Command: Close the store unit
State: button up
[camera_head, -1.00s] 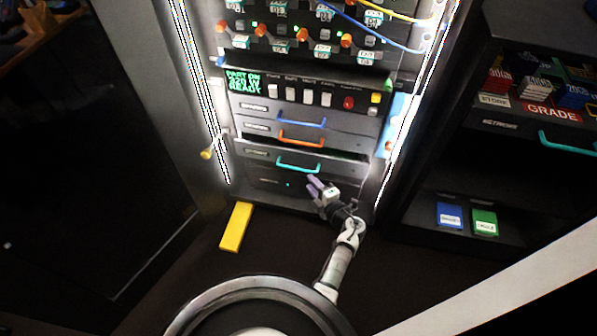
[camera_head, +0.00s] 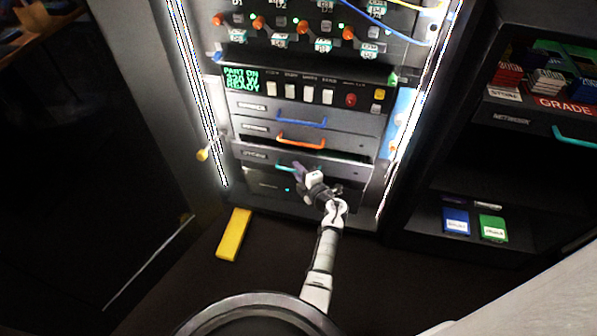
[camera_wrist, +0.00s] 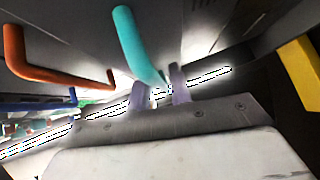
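In the head view a drawer unit (camera_head: 254,154) with a teal handle is the lowest of three handled drawers. A dark gap above its front shows that it stands out a little. Its label is too small to read surely. The teal handle (camera_head: 284,168) is partly covered by my gripper (camera_head: 301,170), which is at its right part. In the wrist view the teal handle (camera_wrist: 135,42) runs down toward my two fingertips (camera_wrist: 159,80). The fingers are apart, with the handle's end between or just beyond them. I cannot tell whether they touch it.
Above are drawers with an orange handle (camera_head: 301,142) and a blue handle (camera_head: 302,122), then a switch panel (camera_head: 312,93). A yellow block (camera_head: 234,234) lies on the floor at left. A dark shelf with a blue box (camera_head: 456,221) and a green box (camera_head: 493,227) stands at right.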

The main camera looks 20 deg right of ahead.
aim_at(301, 163)
grip_shut()
jog(key=w+d+b, duration=0.1)
jog(key=w+d, duration=0.1)
jog(key=w, duration=0.1)
jog(key=shift+d+f+b, duration=0.1)
jog(key=shift+f+b, duration=0.05)
jog(key=shift+b, duration=0.2)
jog(key=shift+w+d+r, duration=0.2)
jog(key=shift+w+r, duration=0.05)
jog(key=shift+w, duration=0.05)
jog(key=shift+o, duration=1.5)
grip_release()
